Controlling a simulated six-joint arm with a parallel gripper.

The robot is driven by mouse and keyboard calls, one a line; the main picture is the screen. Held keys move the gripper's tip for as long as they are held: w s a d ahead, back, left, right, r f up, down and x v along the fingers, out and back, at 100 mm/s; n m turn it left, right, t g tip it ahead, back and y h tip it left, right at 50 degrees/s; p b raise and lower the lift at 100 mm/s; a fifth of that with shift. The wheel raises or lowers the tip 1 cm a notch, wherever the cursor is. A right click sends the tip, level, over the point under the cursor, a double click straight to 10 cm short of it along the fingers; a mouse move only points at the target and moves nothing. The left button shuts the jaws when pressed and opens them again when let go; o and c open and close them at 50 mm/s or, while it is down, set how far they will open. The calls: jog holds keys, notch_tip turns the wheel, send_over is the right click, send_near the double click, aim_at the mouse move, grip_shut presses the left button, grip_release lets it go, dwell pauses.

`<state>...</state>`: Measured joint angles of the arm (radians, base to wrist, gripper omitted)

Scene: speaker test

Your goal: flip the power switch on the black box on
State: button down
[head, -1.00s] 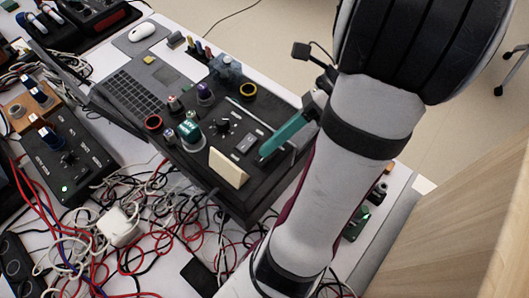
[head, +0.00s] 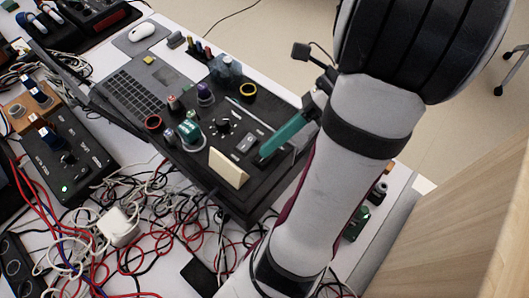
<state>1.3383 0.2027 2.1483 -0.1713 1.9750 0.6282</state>
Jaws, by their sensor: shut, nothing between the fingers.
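A black box (head: 205,172) lies in the middle of the head view with several small items on top. Its panel has a black knob (head: 222,127) and a grey rocker-like switch (head: 247,143); I cannot tell which way the switch is set. My gripper (head: 263,155) is shut and empty, with its teal fingers slanting down to the panel just right of the switch. I cannot tell whether the tip touches the box. My arm hides the box's right side.
A cream block (head: 228,168) stands upright on the box's front edge. Another black box (head: 60,150) with a green light lies left. Tangled cables (head: 145,240) cover the front table.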

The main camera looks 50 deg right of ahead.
aim_at(275, 153)
jog(key=shift+f, duration=0.35)
jog(key=shift+f, duration=0.1)
dwell(0.5)
jog(key=shift+r, duration=0.5)
jog(key=shift+d+r, duration=0.2)
jog(key=shift+r, duration=1.05)
jog(key=shift+d+r, duration=0.2)
jog(key=shift+r, duration=1.05)
